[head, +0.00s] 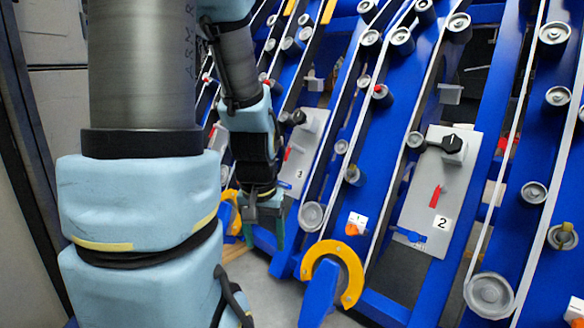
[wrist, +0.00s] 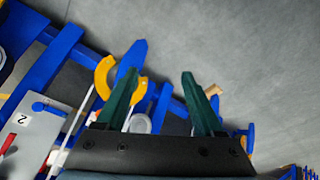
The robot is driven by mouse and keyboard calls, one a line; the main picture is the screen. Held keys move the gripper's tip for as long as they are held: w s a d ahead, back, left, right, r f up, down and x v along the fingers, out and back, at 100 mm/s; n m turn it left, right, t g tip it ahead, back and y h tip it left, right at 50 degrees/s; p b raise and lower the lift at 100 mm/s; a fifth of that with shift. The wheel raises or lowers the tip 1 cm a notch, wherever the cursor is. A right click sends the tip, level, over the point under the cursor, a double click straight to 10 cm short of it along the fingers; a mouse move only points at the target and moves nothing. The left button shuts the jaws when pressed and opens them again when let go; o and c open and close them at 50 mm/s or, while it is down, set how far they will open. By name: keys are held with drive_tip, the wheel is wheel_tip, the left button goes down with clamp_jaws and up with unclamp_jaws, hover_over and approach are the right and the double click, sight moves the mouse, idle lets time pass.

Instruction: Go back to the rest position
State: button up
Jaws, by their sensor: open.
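My gripper (head: 262,225) hangs low at the end of my arm, left of centre in the head view, with its fingers pointing down. In the wrist view the two green fingers of my gripper (wrist: 165,95) stand apart with nothing between them. The gripper is open and empty. It is in front of the lower part of the blue harvester chassis (head: 490,75). My arm's padded links fill the left of the head view and hide part of the chassis.
Grey plate 2 (head: 425,215) with a black knob (head: 451,144) is right of centre. Plate 3 (head: 308,140) is behind my gripper. A yellow hook (head: 350,270) on a blue arm stands at the front. Grey floor (wrist: 240,40) is open beyond the fingers.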

wheel_tip(320, 180, up, 34)
drive_tip(key=s+a+p, duration=0.1)
drive_tip(key=s+p, duration=0.1)
drive_tip(key=p, duration=3)
drive_tip(key=shift+n+g+p, duration=0.3)
drive_tip(key=shift+n+p, duration=0.1)
drive_tip(key=shift+f, duration=0.1)
